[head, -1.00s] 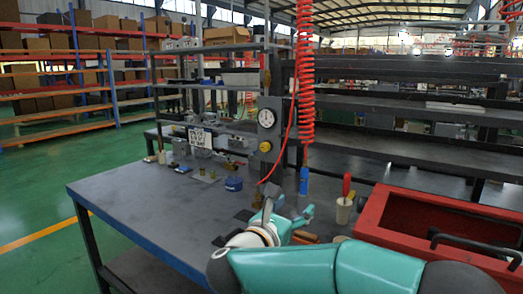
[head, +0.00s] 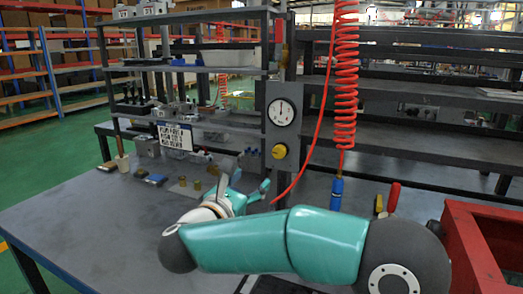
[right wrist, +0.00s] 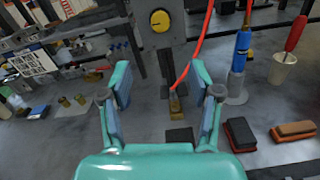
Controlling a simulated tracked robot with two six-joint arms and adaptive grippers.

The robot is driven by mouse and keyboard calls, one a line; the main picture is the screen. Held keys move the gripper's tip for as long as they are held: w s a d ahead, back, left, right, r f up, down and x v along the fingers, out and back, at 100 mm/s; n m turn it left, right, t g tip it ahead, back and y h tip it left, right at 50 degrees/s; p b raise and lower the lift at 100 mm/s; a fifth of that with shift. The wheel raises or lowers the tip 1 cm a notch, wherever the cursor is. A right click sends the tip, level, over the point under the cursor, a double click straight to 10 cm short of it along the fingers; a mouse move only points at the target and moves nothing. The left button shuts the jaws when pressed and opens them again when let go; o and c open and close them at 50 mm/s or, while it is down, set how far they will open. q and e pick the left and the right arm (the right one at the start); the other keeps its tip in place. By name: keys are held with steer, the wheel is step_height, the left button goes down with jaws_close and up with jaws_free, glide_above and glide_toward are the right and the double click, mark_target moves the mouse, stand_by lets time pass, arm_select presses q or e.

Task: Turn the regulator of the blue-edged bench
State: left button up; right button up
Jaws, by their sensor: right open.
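The regulator is a yellow knob (head: 279,151) on a grey upright panel (head: 270,125), below a round white gauge (head: 284,112). The knob also shows in the right wrist view (right wrist: 160,20), at the top middle, beyond the fingertips. My right gripper (head: 246,190) is open and empty, below and left of the knob in the head view. In the right wrist view its two fingers (right wrist: 163,88) stand wide apart with the bench top (right wrist: 60,150) between and below them. The bench (head: 75,215) is dark grey. My left gripper is not in view.
A red coiled hose (head: 346,75) hangs to the right of the panel, with a blue fitting (head: 336,193) below. A red crate (head: 470,245) stands at the right. Small brass parts, a cup and a sign (head: 174,135) are on the left. The bench's front left is clear.

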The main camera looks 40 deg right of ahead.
mark_target(277, 153)
steer(key=p+x, duration=0.3)
steer(key=x, duration=1.4)
